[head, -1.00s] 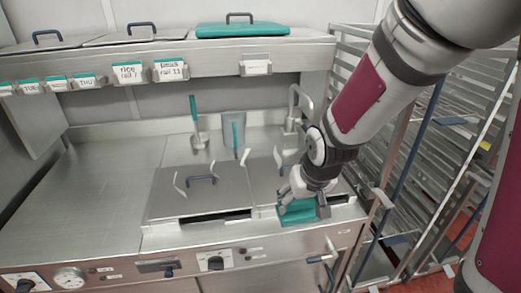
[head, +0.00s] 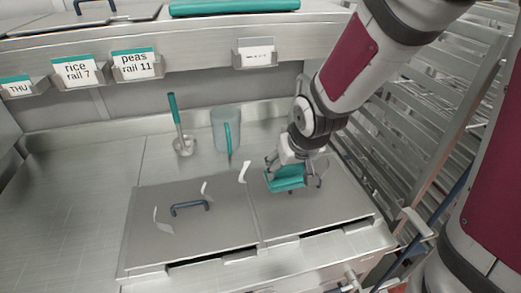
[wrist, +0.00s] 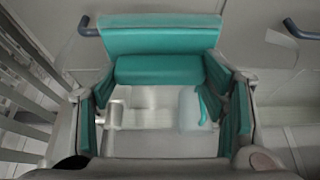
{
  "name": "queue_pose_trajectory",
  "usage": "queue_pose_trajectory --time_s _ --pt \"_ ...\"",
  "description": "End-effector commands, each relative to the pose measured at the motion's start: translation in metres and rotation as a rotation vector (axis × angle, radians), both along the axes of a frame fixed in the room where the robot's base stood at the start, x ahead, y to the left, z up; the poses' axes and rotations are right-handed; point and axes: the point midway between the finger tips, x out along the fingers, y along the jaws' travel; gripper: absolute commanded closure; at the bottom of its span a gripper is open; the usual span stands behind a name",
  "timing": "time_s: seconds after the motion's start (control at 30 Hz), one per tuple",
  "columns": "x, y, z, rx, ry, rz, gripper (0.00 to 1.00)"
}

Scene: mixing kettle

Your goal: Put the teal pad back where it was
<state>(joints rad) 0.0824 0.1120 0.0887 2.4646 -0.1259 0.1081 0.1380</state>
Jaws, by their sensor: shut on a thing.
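The teal pad (head: 285,178) is held in my gripper (head: 293,176) above the right-hand kettle lid (head: 325,208). It is close over the lid, and I cannot tell whether they touch. In the wrist view the teal pad (wrist: 160,38) spans the top of the picture, with teal surfaces along both fingers (wrist: 160,110). The gripper is shut on the pad, and the fingers partly hide its sides.
A left lid (head: 225,232) with a dark handle (head: 190,208) lies beside the right one. A shelf with labels (head: 135,65) runs above. A wire rack (head: 425,120) stands at the right.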

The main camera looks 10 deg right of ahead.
Motion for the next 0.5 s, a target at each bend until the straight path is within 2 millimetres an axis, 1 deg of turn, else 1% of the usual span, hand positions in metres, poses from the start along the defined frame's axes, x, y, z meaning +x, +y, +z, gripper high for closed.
queue_pose_trajectory --time_s 0.03,0.37,0.5 --pt "0.008 0.002 -0.007 0.001 -0.035 0.005 0.56" --pt "0.025 0.002 -0.012 0.0 -0.142 0.005 0.56" --pt "0.035 0.001 -0.017 0.003 -0.207 0.003 0.56"
